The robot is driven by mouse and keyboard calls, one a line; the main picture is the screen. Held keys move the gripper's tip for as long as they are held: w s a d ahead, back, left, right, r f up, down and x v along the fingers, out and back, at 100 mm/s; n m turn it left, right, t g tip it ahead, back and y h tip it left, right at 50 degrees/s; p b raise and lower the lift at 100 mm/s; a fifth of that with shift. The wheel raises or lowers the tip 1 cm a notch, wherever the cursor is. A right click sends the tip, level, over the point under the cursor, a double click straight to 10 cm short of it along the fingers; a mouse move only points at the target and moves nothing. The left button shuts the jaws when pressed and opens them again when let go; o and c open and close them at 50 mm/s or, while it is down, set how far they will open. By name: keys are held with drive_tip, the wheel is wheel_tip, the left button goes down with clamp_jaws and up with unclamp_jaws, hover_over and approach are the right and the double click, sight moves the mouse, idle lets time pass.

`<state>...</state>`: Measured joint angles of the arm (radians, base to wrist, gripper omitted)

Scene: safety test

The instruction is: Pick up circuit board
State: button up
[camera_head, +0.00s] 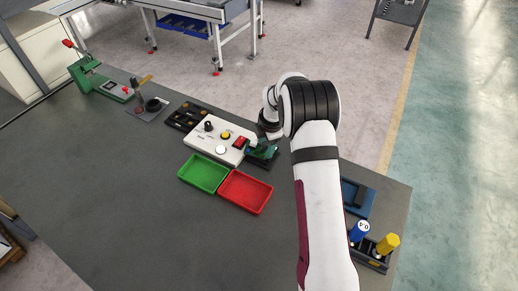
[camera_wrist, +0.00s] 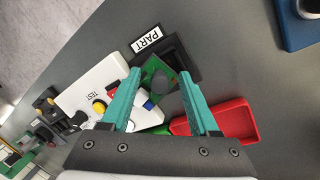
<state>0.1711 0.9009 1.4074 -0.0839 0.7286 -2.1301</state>
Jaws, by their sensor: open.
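A green circuit board (camera_wrist: 157,76) lies at a dark holder marked PART (camera_wrist: 181,57), seen between my fingers in the wrist view. A dark round part shows on the board. My gripper (camera_wrist: 158,84) has two teal fingers spread apart, with nothing held between them. The board lies beyond the fingertips; the exact gap is hard to tell. The board is not clearly distinguishable from the fingers there.
The white test box (camera_head: 213,139) with knobs and buttons stands beside the holder. A green tray (camera_head: 204,173) and a red tray (camera_head: 245,192) lie in front of it. The table's left front is clear.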

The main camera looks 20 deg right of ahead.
drive_tip(key=shift+f, duration=0.1)
clamp_jaws()
idle(0.5)
